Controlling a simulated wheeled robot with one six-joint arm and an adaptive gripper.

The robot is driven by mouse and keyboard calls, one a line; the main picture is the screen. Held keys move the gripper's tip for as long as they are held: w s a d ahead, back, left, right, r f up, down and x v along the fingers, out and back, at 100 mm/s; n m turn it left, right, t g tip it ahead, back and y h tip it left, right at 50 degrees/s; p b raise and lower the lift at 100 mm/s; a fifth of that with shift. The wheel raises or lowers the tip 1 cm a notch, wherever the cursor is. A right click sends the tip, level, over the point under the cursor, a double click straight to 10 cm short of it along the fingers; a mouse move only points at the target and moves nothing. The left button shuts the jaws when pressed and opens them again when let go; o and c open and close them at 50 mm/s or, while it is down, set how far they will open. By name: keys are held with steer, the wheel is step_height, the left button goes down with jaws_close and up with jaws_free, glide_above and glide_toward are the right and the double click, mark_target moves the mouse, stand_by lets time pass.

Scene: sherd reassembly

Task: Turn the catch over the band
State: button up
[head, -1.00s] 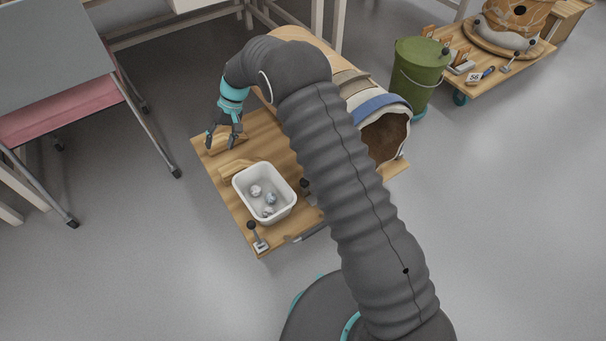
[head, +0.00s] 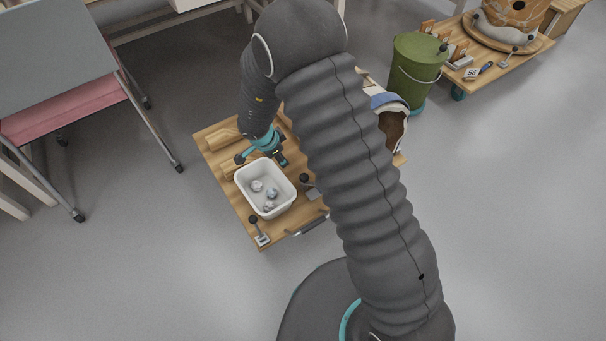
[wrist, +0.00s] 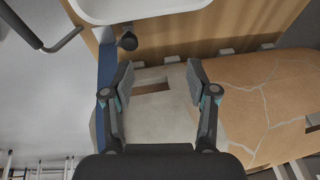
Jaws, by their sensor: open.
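The blue band (head: 386,101) goes around a big jar lying on its side on a wooden board, mostly hidden behind my arm. In the wrist view the band (wrist: 105,70) runs along the left of the pale jar body (wrist: 160,122). A catch with a black knob (head: 304,178) stands on the board beside the white tub. In the wrist view a black knob (wrist: 128,41) shows just right of the band's upper end; whether it lies over the band I cannot tell. My gripper (wrist: 160,84) is open and empty above the jar, its fingers apart.
A white tub (head: 290,196) with several small pieces stands on the board (head: 228,178). Another black-knobbed catch (head: 258,230) is at the near corner. A green bucket (head: 415,68) and a second cart (head: 500,68) stand right.

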mark_target(304, 176)
steer(key=shift+g+h, duration=0.4)
steer(key=shift+h, duration=0.5)
steer(key=d+f+b, duration=0.1)
steer(key=d+f, duration=0.1)
steer(key=f, duration=0.2)
steer(key=d+f+b, duration=0.1)
steer(key=d+f, duration=0.2)
steer(key=f, duration=0.1)
steer(key=d+f+b, duration=0.1)
steer(key=d+f, duration=0.1)
steer(key=f, duration=0.2)
steer(key=shift+w+d+f, duration=0.3)
steer(key=shift+w+d, duration=0.05)
steer(key=shift+w, duration=0.05)
steer(key=shift+c, duration=0.2)
jaws_close()
